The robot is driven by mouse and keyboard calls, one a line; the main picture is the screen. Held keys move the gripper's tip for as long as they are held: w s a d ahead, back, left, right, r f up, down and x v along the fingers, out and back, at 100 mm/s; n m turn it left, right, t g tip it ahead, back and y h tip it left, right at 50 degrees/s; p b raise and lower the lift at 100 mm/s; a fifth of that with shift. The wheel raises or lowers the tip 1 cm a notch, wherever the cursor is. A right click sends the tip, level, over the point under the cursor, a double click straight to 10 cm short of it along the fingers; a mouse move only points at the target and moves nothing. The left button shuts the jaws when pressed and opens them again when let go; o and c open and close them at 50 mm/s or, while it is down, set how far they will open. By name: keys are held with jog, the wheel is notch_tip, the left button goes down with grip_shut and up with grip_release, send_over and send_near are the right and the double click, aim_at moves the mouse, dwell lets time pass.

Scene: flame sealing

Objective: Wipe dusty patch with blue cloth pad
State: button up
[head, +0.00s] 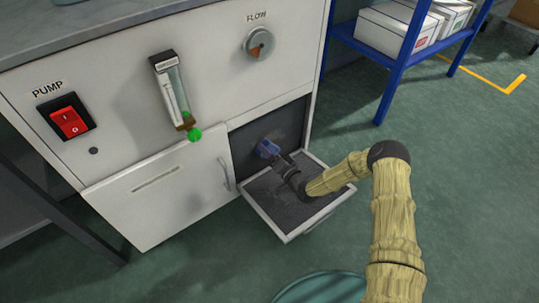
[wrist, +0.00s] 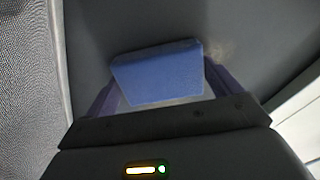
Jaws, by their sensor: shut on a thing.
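The blue cloth pad (wrist: 158,75) is between the two fingers of my gripper (wrist: 160,95) in the wrist view. My gripper is shut on it. In the head view the pad (head: 267,148) shows small and blue at the tip of my gripper (head: 272,153), inside the dark opening of the cabinet. The pad is close to a dark grey panel (wrist: 110,30); I cannot tell whether it touches. A pale dusty patch (wrist: 222,50) shows on that panel just beyond the pad's upper right corner. Part of the patch may be hidden behind the pad.
An open drop-down door (head: 262,205) with a dark inner face lies below my forearm. A closed white door (head: 165,195) with a handle is to its left. Above are a red pump switch (head: 70,120), a flow meter (head: 174,90) and a flow knob (head: 259,42). A blue rack (head: 395,75) stands at right.

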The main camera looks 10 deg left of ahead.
aim_at(278, 148)
jog(key=shift+w+r, duration=0.1)
jog(key=shift+w, duration=0.1)
jog(key=shift+w+d+b, duration=0.7)
jog(key=shift+w+d, duration=0.45)
jog(key=shift+d, duration=0.05)
jog(key=shift+w+d+b, duration=0.2)
jog(key=shift+w+b, duration=0.1)
jog(key=shift+w+d+b, duration=0.65)
jog(key=shift+w+d, duration=0.05)
jog(key=shift+w, duration=0.25)
jog(key=shift+w+r, duration=0.1)
jog(key=shift+w, duration=0.05)
jog(key=shift+d, duration=0.1)
jog(key=shift+w, duration=0.15)
